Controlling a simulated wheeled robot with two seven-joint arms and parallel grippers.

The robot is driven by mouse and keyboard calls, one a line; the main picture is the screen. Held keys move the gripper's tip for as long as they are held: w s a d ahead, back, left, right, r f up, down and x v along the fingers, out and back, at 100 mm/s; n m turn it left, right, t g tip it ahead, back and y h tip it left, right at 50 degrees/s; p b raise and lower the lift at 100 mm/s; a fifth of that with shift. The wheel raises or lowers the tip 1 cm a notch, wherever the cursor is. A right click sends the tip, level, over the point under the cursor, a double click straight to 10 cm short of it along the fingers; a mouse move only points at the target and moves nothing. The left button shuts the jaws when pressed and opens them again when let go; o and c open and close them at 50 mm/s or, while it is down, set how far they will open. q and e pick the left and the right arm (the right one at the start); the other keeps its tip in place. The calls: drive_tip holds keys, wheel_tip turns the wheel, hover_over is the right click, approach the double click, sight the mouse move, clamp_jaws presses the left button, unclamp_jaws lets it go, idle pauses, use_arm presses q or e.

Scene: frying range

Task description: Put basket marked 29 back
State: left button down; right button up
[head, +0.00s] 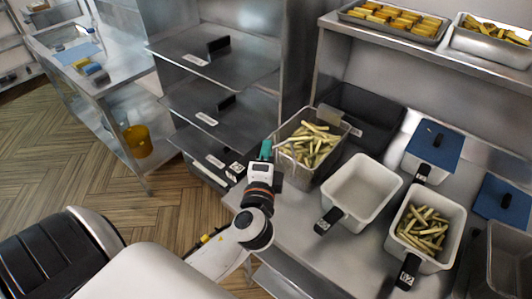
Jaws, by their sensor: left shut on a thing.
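A grey basket (285,135) full of pale cut fries (312,147) stands on the counter at the middle of the head view, near the shelf rack. My left gripper (264,155) is at the near-left side of this basket, shut on its handle; the gripper hides most of the handle. A dark tag with white marks (236,170) shows just left of the gripper, too small to read surely. My right gripper is not in view.
An empty white basket (362,190) and another with fries (425,232) stand to the right. A black bin (362,112) is behind, blue lids (436,150) at right. A shelf rack (215,60) stands left; trays of fries sit on the upper shelf (410,45).

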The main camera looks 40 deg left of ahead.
use_arm(q)
drive_tip(key=shift+f, duration=0.2)
drive_tip(key=c, duration=1.2)
unclamp_jaws()
drive_tip(key=shift+o, duration=0.2)
drive_tip(key=shift+f, duration=0.15)
